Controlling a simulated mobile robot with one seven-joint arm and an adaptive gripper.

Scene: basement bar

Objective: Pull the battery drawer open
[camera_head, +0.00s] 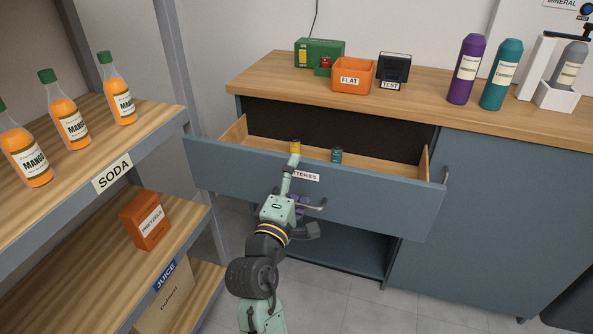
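The battery drawer (395,210) is a wide blue-grey front with a light wooden inside, in the cabinet under the counter. It stands well pulled out, so its inside shows. Its label (306,177) is partly hidden by my arm; the letters "TERIES" show. A yellow battery (295,147) and a teal battery (336,155) stand inside towards the front. My gripper (304,205) is at the middle of the drawer front, by the curved handle (321,207). My arm's end hides much of the handle and fingers, so I cannot tell whether they are closed around it.
The counter (420,101) carries an orange "FLAT" bin (352,75), a black "TEST" device (394,68), a green device (320,50) and bottles. A shelf (125,140) with mango soda stands close on the left. Tiled floor (365,305) is clear at the front.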

